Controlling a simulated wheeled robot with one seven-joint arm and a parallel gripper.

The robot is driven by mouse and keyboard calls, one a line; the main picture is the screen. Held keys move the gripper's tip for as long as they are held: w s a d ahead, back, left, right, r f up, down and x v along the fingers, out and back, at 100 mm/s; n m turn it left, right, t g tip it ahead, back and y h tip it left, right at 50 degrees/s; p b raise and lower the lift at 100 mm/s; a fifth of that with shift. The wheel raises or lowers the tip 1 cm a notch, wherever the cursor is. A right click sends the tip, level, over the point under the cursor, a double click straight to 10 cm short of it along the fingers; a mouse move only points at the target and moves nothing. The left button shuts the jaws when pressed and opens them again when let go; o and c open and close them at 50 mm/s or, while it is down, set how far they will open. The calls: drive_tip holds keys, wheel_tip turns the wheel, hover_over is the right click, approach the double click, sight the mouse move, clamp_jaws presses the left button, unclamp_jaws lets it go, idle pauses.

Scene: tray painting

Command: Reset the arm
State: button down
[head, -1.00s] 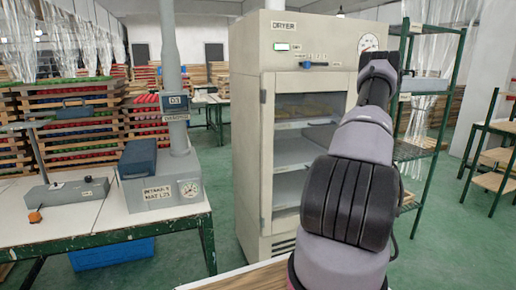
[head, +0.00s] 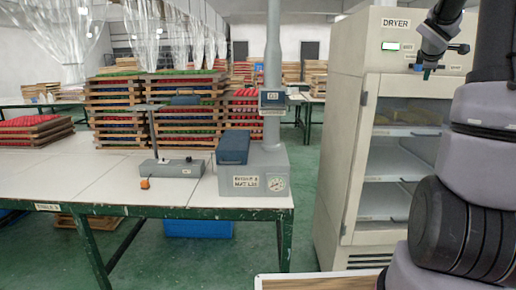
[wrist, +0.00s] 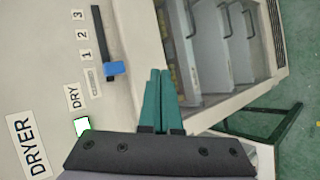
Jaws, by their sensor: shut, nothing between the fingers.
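My gripper (head: 427,73) is at the upper right of the head view, in front of the top of the dryer. Its teal fingers lie side by side in the wrist view (wrist: 159,75), shut and empty. My arm fills the right edge of the head view, folded upright. The pale dryer cabinet (head: 340,150) has a lit display and shelves behind its front. In the wrist view, the dryer's panel (wrist: 60,60) appears turned, with a blue slider knob (wrist: 115,69) on a dark slot marked with numbers. The fingers appear apart from the knob.
A long white-topped table (head: 100,180) with green legs stands at left. It holds a grey device with a post (head: 255,180) and a smaller grey box (head: 178,167). Stacked trays (head: 155,110) stand behind. Green floor shows between table and dryer.

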drive_tip(key=s+a+f+m+g+y, duration=0.1)
drive_tip(key=s+a+m+y, duration=0.3)
drive_tip(key=s+a, duration=1.2)
drive_tip(key=s+a+f+m+g+y, duration=0.1)
drive_tip(key=s+a+m+y, duration=0.3)
drive_tip(key=s+a+m, duration=0.7)
drive_tip(key=s+a+f, duration=0.1)
drive_tip(key=s+a, duration=0.3)
drive_tip(key=a, duration=0.4)
drive_tip(key=shift+s+f+y, duration=0.2)
drive_tip(key=shift+s+y, duration=0.1)
drive_tip(key=shift+s, duration=0.1)
